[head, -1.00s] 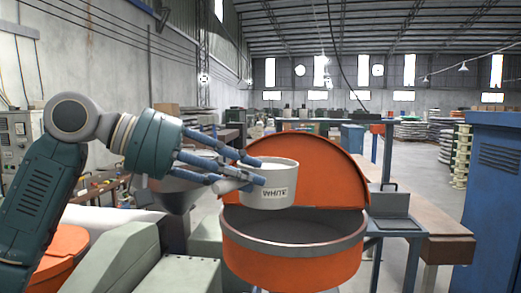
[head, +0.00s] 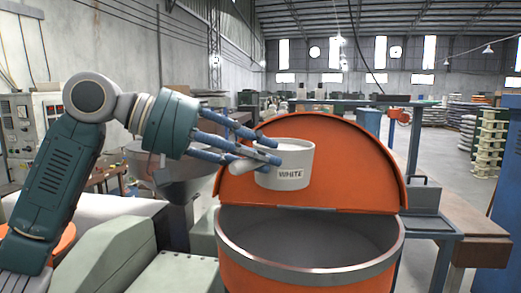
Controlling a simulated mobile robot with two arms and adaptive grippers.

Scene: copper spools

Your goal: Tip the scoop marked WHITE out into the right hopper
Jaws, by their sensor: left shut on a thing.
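The scoop (head: 285,168) is a pale round cup with a label reading WHITE, held roughly upright with its open top up. My left gripper (head: 262,158) is shut on its handle from the left side. The scoop shows in front of the raised orange lid, above the far rim of the right hopper (head: 310,268). This hopper is a round orange tub with a grey metal rim, open, and its inside looks grey. What is in the scoop is hard to make out. My right gripper is out of view.
The raised orange lid (head: 350,160) stands close behind the scoop. A grey-green machine housing (head: 165,275) lies left of the hopper. A blue-grey stand (head: 425,215) and a brown bench (head: 475,235) are to the right. A bit of orange (head: 62,243) shows behind my arm.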

